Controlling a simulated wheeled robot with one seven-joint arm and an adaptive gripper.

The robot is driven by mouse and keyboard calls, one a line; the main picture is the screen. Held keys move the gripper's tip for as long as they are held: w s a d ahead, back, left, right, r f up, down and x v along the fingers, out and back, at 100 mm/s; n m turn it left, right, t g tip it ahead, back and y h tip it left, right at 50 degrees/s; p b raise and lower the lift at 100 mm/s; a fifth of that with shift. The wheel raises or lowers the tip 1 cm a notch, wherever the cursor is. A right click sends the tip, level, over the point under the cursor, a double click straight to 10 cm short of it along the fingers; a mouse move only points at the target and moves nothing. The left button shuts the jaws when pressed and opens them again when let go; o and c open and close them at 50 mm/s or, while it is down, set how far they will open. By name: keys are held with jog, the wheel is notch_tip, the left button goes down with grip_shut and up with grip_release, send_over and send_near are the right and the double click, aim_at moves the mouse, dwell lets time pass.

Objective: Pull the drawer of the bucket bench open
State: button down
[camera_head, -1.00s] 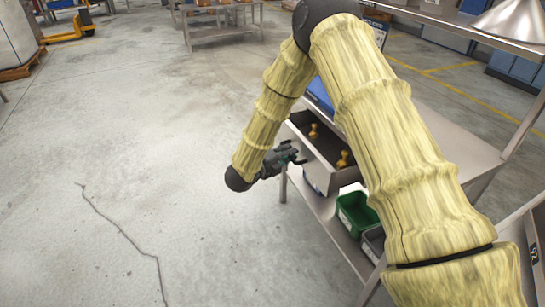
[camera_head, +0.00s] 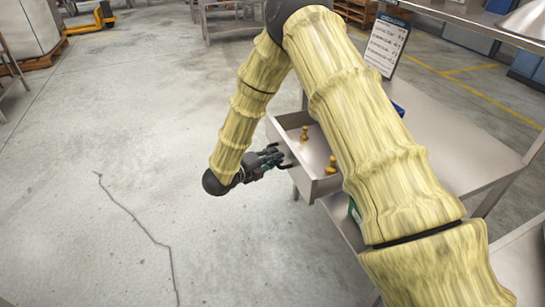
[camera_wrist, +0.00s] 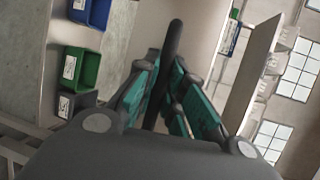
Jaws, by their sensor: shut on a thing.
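The bucket bench (camera_head: 450,145) has a grey metal top, with its drawer (camera_head: 327,186) standing well out on the left side. Two brass-coloured, weight-like pieces (camera_head: 304,134) (camera_head: 331,166) stand inside the drawer. My gripper (camera_head: 277,157) is at the drawer's front face, low and to the left of it. In the wrist view a dark bar handle (camera_wrist: 173,50) runs between my teal-padded fingers, and they are shut on it. The pale drawer front (camera_wrist: 197,25) shows behind the handle. My arm hides part of the drawer's back end and the bench.
The wrist view shows a blue bin (camera_wrist: 92,12), a green bin (camera_wrist: 84,68) and a dark grey bin (camera_wrist: 75,104) beside the drawer. A sign board (camera_head: 387,45) stands at the bench's back. The concrete floor (camera_head: 130,140) to the left is clear.

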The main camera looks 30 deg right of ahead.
jog(key=shift+s+f, duration=0.1)
jog(key=c, duration=1.8)
grip_release()
jog(key=shift+o, duration=0.2)
jog(key=v, duration=1.2)
